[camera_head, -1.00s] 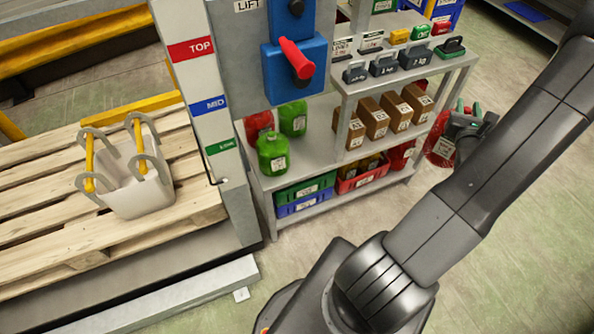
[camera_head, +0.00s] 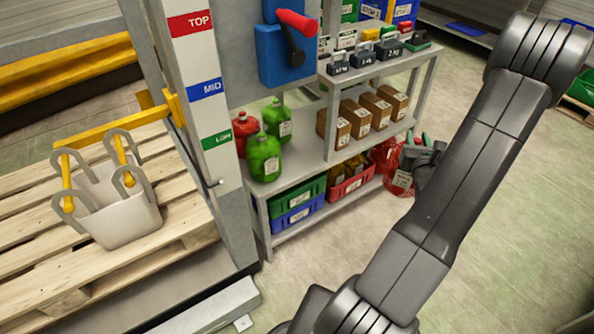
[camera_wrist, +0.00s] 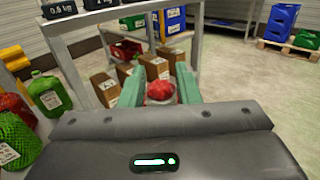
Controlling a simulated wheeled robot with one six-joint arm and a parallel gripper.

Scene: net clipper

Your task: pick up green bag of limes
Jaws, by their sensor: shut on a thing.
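My gripper (camera_head: 412,150) is at the right end of the shelf unit, shut on the top of a red net bag (camera_head: 386,158) with a white label. In the wrist view my gripper (camera_wrist: 160,88) has the bag's red top (camera_wrist: 161,91) between its green fingers; the rest of the bag is hidden. A green bag or jug (camera_head: 264,158) with a label stands on the shelf's left part, apart from my gripper. A netted green bag (camera_wrist: 15,140) shows at the wrist view's left edge.
A second green container (camera_head: 277,122) and a red one (camera_head: 243,130) stand on the shelf (camera_head: 305,160). Several brown boxes (camera_head: 355,119) stand right of them. A white basket (camera_head: 115,210) is on the pallet (camera_head: 40,270). Floor right of the shelf is clear.

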